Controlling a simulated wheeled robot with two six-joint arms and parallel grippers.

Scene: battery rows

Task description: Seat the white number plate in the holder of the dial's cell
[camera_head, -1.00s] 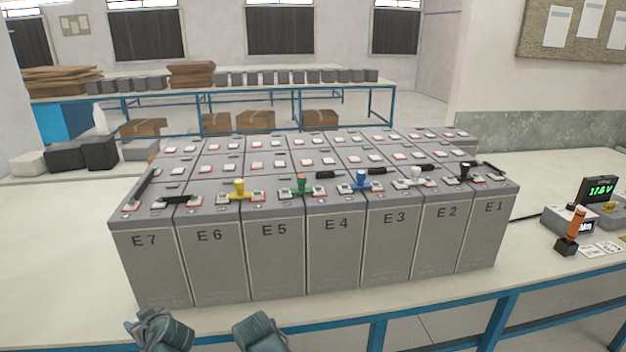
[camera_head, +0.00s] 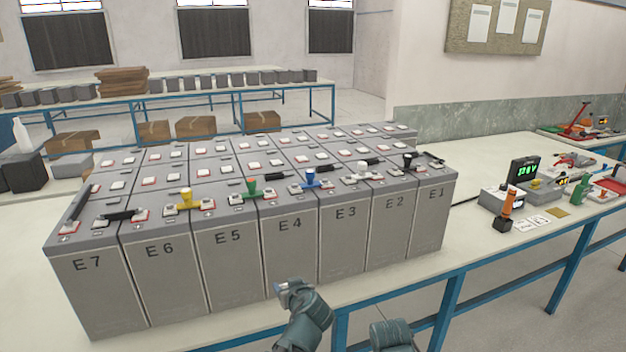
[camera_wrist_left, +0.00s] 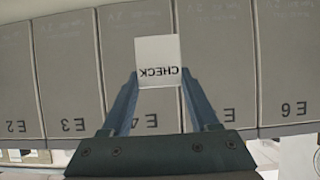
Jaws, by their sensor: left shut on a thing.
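My left gripper (camera_head: 283,292) is low in front of the battery cells, near the table's front edge. In the left wrist view its fingers (camera_wrist_left: 159,82) are shut on a white plate (camera_wrist_left: 158,62) that reads CHECK upside down; no number shows on it. Behind the plate are grey cell fronts with labels such as E4 (camera_wrist_left: 152,121). The head view shows the front row from E7 (camera_head: 88,285) to E1 (camera_head: 431,220). A meter with green digits (camera_head: 524,171) stands to the right; its reading is too small to be sure of. I cannot make out the holder. My right gripper's fingers are not visible.
Yellow (camera_head: 186,200), green (camera_head: 252,187) and blue (camera_head: 311,179) handles stand on the cell tops, with black bars nearby. An orange-handled tool (camera_head: 507,206) and cards (camera_head: 538,222) lie at the right. The table between E1 and the tools is mostly clear.

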